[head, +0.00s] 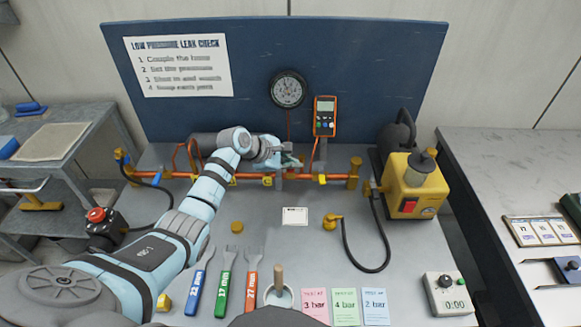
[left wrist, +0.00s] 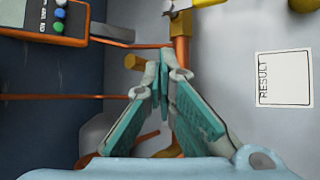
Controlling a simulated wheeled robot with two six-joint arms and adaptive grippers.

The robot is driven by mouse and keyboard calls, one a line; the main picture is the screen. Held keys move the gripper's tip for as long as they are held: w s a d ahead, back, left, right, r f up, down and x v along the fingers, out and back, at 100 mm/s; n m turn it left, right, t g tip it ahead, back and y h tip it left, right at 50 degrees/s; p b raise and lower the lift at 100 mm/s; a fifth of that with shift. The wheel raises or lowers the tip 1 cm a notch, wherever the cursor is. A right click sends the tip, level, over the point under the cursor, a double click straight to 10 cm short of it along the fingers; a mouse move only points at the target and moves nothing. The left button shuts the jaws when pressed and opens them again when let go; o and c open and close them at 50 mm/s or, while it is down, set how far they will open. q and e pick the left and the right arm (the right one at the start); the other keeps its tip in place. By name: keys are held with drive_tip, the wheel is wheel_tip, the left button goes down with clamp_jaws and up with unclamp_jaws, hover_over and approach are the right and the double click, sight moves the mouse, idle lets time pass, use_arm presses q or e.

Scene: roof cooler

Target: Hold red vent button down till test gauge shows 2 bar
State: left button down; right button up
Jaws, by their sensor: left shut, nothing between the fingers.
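A red round button (head: 97,214) sits on a dark unit at the left of the bench; I cannot read any label on it. A round black dial gauge (head: 288,89) hangs on the blue board. An orange handheld meter (head: 325,117) is mounted to its right; its coloured buttons show in the left wrist view (left wrist: 60,20). Neither reading is legible. My left gripper (head: 291,160) is shut and empty at the copper pipe, well right of the red button. Its fingertips (left wrist: 165,62) meet near the pipe; I cannot tell whether they touch it. My right gripper is out of view.
The copper pipe (head: 215,181) runs along the back of the bench. A yellow pump (head: 421,180) with a red switch stands right. Coloured wrenches (head: 224,280), cards (head: 345,304) and a timer (head: 447,292) lie in front. The bench middle is mostly clear around a white label (head: 295,216).

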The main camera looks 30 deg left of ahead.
sight(292, 170)
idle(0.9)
use_arm(q)
drive_tip(key=shift+r+p, duration=0.6)
drive_tip(key=shift+r, duration=0.3)
drive_tip(key=shift+r, duration=0.1)
wheel_tip(292, 170, up, 5)
drive_tip(key=p, duration=0.3)
drive_tip(key=shift+p, duration=0.4)
drive_tip(key=shift+w, duration=0.1)
idle(2.3)
